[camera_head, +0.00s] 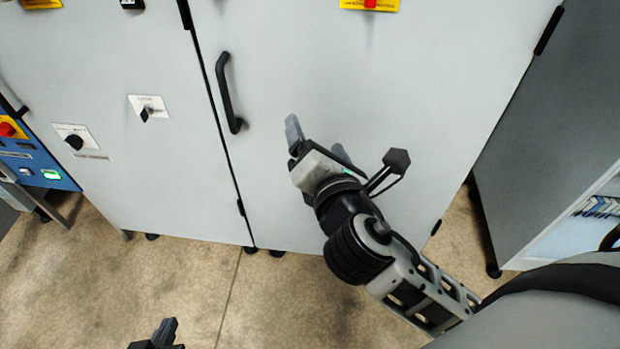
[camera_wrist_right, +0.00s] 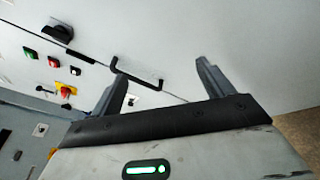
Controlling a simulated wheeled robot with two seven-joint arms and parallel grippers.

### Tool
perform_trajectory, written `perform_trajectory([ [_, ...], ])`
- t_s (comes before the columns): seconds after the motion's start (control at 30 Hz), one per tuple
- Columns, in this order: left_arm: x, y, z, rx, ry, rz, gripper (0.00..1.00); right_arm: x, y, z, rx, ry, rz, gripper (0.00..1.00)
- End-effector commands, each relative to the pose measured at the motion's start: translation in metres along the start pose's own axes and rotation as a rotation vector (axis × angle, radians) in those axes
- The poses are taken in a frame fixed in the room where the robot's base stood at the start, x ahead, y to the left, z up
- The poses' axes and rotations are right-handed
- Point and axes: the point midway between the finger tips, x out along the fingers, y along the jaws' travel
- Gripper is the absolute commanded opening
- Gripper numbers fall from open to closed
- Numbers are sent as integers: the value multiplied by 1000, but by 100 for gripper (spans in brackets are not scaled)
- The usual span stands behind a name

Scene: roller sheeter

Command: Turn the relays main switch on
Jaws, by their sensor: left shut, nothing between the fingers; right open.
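In the head view a black rotary switch (camera_head: 74,142) on a white plate and a smaller black switch (camera_head: 146,113) on a plate marked LOCK sit on the left cabinet door. A red-on-yellow switch (camera_head: 370,4) is cut off at the top edge. I cannot read which one is the relays main switch. My right gripper (camera_head: 316,142) is open and empty in front of the right door, right of its handle. Its fingers also show in the right wrist view (camera_wrist_right: 160,76). My left gripper (camera_head: 166,332) is shut and empty at the bottom edge, mostly out of frame.
The cabinet (camera_head: 420,120) has a black door handle (camera_head: 223,92), close to my right gripper. A blue panel (camera_head: 40,168) with a red button stands at left. Another grey cabinet (camera_head: 540,150) stands at right. The floor (camera_head: 190,280) in front is clear.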

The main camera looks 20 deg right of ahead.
Motion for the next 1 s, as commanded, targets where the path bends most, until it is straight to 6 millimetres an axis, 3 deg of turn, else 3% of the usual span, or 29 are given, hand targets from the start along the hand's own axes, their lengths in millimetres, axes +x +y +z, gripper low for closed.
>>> perform_trajectory([
  [0.3,-11,2,-18,2,5,-2,0,-7,-28,-50,464,225,-110,80],
  [0.5,-14,2,-23,3,7,-2,0,-13,-38,-66,641,285,-165,80],
  [1.0,-14,2,-24,3,8,-3,0,-14,-40,-70,685,297,-178,80],
])
